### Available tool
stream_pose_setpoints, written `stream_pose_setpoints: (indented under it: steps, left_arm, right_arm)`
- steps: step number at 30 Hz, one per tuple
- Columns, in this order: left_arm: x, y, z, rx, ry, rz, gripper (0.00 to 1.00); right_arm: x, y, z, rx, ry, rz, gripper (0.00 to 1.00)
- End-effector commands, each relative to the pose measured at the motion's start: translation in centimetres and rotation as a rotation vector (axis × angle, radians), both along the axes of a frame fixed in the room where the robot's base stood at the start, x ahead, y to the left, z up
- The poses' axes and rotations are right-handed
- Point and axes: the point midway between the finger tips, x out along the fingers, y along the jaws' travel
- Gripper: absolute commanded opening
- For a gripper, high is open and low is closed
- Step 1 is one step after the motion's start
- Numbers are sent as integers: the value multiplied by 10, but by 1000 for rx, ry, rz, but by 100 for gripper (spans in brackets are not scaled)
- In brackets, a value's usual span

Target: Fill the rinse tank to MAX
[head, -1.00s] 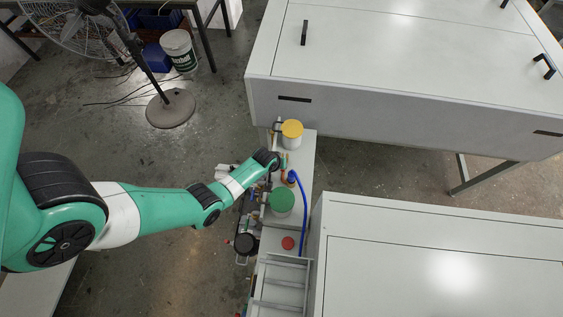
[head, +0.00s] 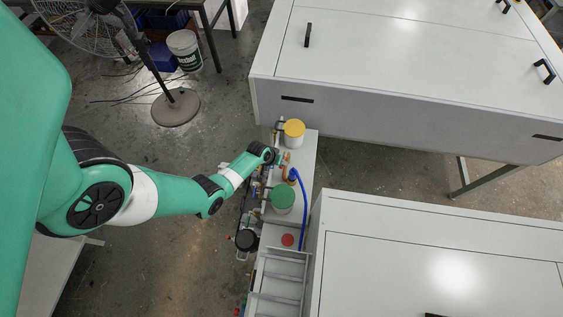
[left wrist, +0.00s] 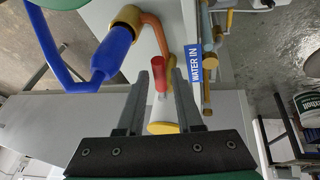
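In the left wrist view, my left gripper (left wrist: 163,90) is open, its two dark fingers apart. A red valve handle (left wrist: 161,74) shows between the fingers, with no clear contact. A copper pipe (left wrist: 157,33) runs above it to a brass fitting (left wrist: 125,18) with a blue hose (left wrist: 111,54). A blue "WATER IN" label (left wrist: 195,64) is right of the fingers. In the head view, the blue hose (head: 303,215) runs beside a green-lidded container (head: 283,197); the wrist covers part of the pipework. I see no tank level or MAX mark. My right gripper is out of view.
A yellow-lidded container (head: 294,128) stands at the back of the narrow bench. Large white cabinets (head: 400,105) flank the bench at the back and right. A standing fan (head: 176,107) and a white bucket (head: 185,50) are on the floor at the left.

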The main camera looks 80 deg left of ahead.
Motion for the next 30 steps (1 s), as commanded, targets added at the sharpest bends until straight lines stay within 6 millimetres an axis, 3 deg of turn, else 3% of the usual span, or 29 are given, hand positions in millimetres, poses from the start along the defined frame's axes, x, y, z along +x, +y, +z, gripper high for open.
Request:
stream_pose_setpoints:
  steps: [2,13,17,24,30]
  left_arm:
    - [0,0,0,0,0,0,51]
    - [-2,-1,7,0,0,1,51]
    - [-9,-6,28,0,-1,1,51]
    - [-30,-18,84,-1,1,2,51]
    - [-40,-24,105,-1,0,2,51]
  right_arm:
    - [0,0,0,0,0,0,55]
    - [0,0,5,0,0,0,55]
    - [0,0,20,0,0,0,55]
    - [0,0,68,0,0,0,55]
    - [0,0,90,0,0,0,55]
